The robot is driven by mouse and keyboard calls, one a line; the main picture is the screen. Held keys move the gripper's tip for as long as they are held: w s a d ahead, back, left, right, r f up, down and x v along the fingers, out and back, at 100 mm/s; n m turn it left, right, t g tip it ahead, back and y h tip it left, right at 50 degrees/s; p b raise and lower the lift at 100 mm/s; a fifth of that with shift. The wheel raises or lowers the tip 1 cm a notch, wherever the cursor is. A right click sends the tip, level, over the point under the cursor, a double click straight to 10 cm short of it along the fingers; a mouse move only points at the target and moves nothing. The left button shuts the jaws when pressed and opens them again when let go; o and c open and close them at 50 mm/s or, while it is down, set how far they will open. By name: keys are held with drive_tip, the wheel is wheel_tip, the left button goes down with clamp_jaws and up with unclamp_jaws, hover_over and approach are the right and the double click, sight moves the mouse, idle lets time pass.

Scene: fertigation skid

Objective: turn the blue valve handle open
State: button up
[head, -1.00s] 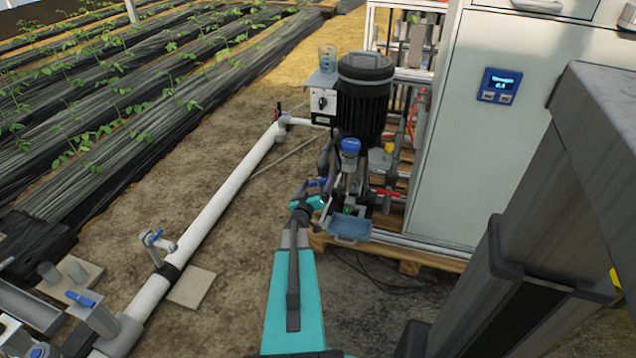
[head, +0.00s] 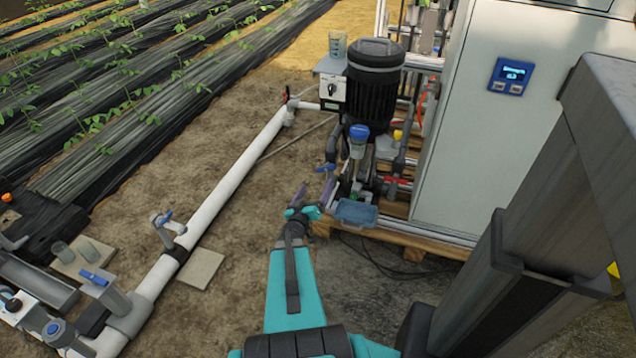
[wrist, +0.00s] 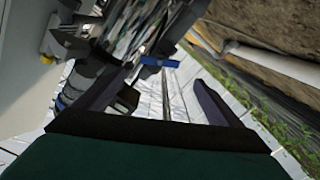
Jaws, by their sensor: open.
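A small blue valve handle (head: 325,168) sits on the pipework at the left of the pump, in the head view. In the wrist view the blue handle (wrist: 160,62) lies crosswise beyond my fingertips, roughly between their lines. My gripper (head: 314,191) is open and empty, just below the handle in the head view. Its two dark purple fingers stand well apart in the wrist view (wrist: 155,88). I see no contact between fingers and handle. The valve body under the handle is too small to make out.
A black pump motor (head: 374,85), a blue-capped part (head: 358,140), a blue tray (head: 356,212) and a red handle (head: 398,180) crowd the skid. A grey cabinet (head: 480,150) stands right. Other blue handles sit on the white pipe (head: 225,185) side. Bare soil lies left.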

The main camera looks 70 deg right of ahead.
sight(326, 169)
drive_tip(key=shift+a, duration=0.6)
drive_tip(key=shift+s+a+f+b, duration=0.1)
drive_tip(key=shift+b, duration=0.4)
drive_tip(key=b, duration=0.2)
drive_tip(key=a+b, duration=0.1)
drive_tip(key=b, duration=0.2)
drive_tip(key=shift+s+a+f, duration=0.15)
drive_tip(key=shift+a, duration=0.15)
drive_tip(key=d+b, duration=0.1)
drive_tip(key=d, duration=0.3)
drive_tip(key=d+b, duration=0.1)
drive_tip(key=d, duration=0.3)
drive_tip(key=d+b, duration=0.1)
drive_tip(key=d, duration=0.3)
drive_tip(key=shift+w+d, duration=0.15)
drive_tip(key=shift+w, duration=0.25)
drive_tip(key=shift+d+b, duration=0.4)
drive_tip(key=shift+d, duration=0.35)
